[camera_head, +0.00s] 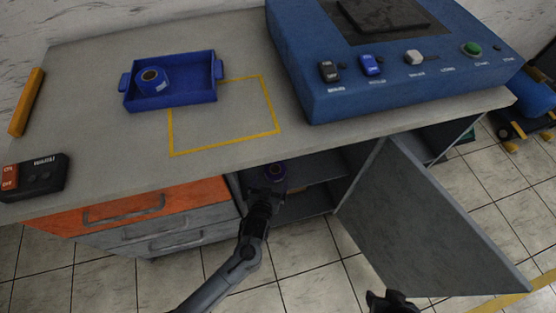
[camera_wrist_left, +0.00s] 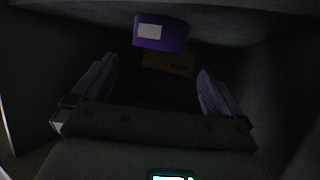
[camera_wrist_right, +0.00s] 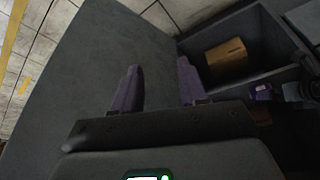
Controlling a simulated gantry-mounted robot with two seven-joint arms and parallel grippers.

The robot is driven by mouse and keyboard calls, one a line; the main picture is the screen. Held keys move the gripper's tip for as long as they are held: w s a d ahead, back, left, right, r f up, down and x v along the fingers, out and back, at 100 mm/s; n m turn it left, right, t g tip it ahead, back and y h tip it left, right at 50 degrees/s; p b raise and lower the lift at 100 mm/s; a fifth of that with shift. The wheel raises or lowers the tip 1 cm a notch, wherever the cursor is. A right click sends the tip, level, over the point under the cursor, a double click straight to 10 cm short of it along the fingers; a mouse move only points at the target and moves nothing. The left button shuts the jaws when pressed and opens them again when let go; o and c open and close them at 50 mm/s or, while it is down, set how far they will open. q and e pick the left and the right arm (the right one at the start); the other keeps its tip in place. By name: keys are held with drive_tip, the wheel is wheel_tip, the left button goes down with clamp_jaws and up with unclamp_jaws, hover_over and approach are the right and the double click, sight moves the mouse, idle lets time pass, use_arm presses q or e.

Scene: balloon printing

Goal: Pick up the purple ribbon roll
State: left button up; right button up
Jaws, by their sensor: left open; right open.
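The purple ribbon roll (camera_wrist_left: 162,33) sits inside the dark open cabinet, ahead of my left gripper in the left wrist view, with a pale label on its side. The left fingers (camera_wrist_left: 157,82) are spread and empty, apart from the roll. My right gripper (camera_wrist_right: 158,70) is open and empty in front of the open cabinet door (camera_wrist_right: 105,45); only part of it shows at the bottom of the head view (camera_head: 391,302).
A brown object (camera_wrist_left: 168,63) lies below the purple roll in the left wrist view. Cabinet walls enclose my left gripper.

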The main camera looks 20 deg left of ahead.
sight(276, 166)
use_arm(q)
drive_tip(key=shift+w+f+b, duration=0.6)
drive_tip(key=shift+f+b, duration=0.1)
drive_tip(key=shift+f, duration=0.1)
drive_tip(key=shift+b+x, duration=0.55)
drive_tip(key=shift+x, duration=0.5)
drive_tip(key=shift+w+a+r, duration=0.1)
drive_tip(key=shift+w+a, duration=0.1)
drive_tip(key=shift+w, duration=0.45)
drive_tip(key=shift+w+f+b, duration=0.3)
drive_tip(key=shift+b, duration=0.35)
drive_tip(key=b+x, duration=0.3)
drive_tip(key=shift+w, duration=0.7)
use_arm(e)
wheel_tip(276, 166, down, 8)
drive_tip(key=s, duration=0.1)
drive_tip(key=shift+s, duration=0.25)
use_arm(q)
drive_tip(key=shift+s, duration=0.1)
